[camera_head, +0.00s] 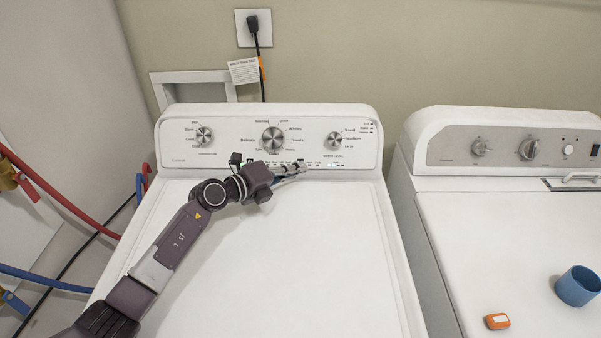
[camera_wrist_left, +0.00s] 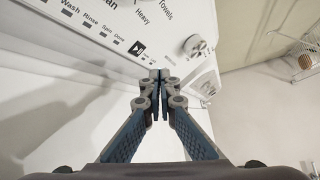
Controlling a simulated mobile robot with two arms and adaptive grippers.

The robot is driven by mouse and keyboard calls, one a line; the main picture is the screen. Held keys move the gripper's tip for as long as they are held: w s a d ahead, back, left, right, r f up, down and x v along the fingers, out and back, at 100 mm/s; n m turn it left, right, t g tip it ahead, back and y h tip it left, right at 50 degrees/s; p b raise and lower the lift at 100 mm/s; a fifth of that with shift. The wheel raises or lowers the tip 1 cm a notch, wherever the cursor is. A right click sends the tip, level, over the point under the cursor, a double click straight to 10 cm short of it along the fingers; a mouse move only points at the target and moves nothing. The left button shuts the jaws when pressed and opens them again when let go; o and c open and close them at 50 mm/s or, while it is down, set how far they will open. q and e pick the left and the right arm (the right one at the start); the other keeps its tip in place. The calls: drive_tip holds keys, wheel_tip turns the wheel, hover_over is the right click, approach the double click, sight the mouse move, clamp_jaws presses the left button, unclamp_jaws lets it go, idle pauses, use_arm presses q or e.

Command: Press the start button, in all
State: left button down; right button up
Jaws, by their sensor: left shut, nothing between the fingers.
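The white washer's control panel (camera_head: 220,153) runs along the back of its top and carries knobs and printed labels. The start button, a small black square with a play/pause symbol (camera_wrist_left: 137,48), shows on the panel in the left wrist view, just past the "Done" label. My left gripper (camera_head: 301,169) reaches across the washer lid to the lower part of the panel. Its fingers are closed together and empty. In the left wrist view the fingertips (camera_wrist_left: 159,75) are close to the button, a little below and right of it; I cannot tell whether they touch the panel. My right gripper is not in view.
The washer lid (camera_head: 330,260) is clear apart from my arm. A dryer (camera_head: 440,230) stands to the right, with a blue cup (camera_head: 577,287) and a small orange box (camera_head: 497,321) on top. Red hoses (camera_head: 60,198) and blue hoses (camera_head: 45,281) run at the left.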

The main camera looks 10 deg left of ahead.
use_arm(q)
drive_tip(key=shift+w+a+f+b, duration=0.1)
drive_tip(key=shift+w+f+b, duration=0.2)
drive_tip(key=shift+w+b, duration=0.2)
drive_tip(key=shift+w+a+f+b, duration=0.1)
drive_tip(key=shift+w+f+b, duration=0.25)
drive_tip(key=shift+w, duration=0.45)
drive_tip(key=shift+r, duration=0.1)
drive_tip(key=shift+a, duration=0.1)
idle(0.3)
drive_tip(key=shift+w+f, duration=0.2)
drive_tip(key=shift+w, duration=0.15)
